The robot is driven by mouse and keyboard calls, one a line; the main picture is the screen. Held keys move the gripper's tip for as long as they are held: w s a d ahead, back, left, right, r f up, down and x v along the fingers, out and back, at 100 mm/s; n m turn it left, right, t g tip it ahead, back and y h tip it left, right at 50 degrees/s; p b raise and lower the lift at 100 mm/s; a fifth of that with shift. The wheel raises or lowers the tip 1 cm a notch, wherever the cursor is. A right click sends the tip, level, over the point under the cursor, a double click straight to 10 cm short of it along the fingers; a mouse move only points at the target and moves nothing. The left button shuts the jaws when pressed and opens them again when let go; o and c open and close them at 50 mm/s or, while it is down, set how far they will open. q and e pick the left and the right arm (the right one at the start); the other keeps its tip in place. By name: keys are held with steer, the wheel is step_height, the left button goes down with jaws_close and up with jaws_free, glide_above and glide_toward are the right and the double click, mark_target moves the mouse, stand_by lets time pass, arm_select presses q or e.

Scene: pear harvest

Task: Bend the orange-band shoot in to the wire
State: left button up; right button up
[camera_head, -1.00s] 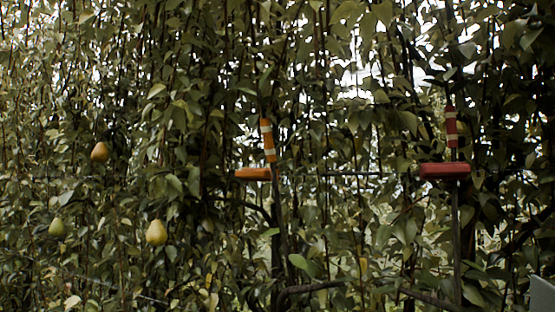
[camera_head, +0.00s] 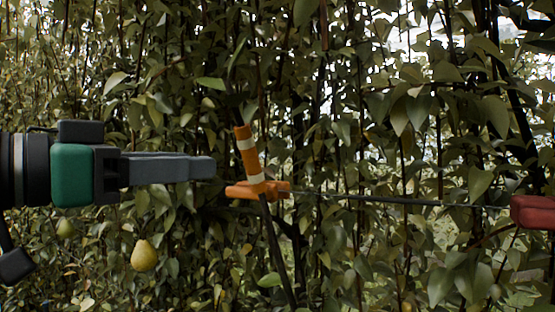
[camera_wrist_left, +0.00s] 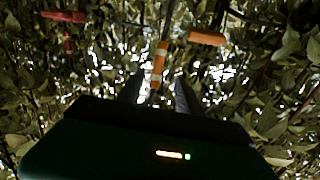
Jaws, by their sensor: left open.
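The shoot with the orange-and-white band (camera_head: 249,160) stands near the middle of the head view, its top leaning left. The wire (camera_head: 400,200) runs right from an orange block (camera_head: 279,188), and the banded shoot crosses in front of this block. My left gripper (camera_head: 212,167) comes in from the left, open and empty, its tips a little short of the band. In the left wrist view the band (camera_wrist_left: 159,64) shows in line with the gap between the fingers (camera_wrist_left: 158,92), and the orange block (camera_wrist_left: 207,38) sits to its right. My right gripper is out of view.
A red block (camera_head: 533,211) sits at the right end of the visible wire. A yellow-green pear (camera_head: 145,255) hangs below my left gripper, and another pear (camera_head: 66,228) hangs farther left. Dense leaves and thin stems fill the background.

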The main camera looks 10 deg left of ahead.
mark_target(253, 163)
arm_select(q)
steer(key=p+x, duration=0.5)
steer(key=x, duration=0.9)
steer(key=shift+d, duration=0.3)
steer(key=shift+s, duration=0.2)
steer(key=shift+a, duration=0.25)
steer(key=shift+c, duration=1.2)
steer(key=shift+a, duration=0.2)
steer(key=c, duration=0.5)
steer(key=shift+d, duration=0.2)
jaws_close()
steer(key=shift+d, duration=0.15)
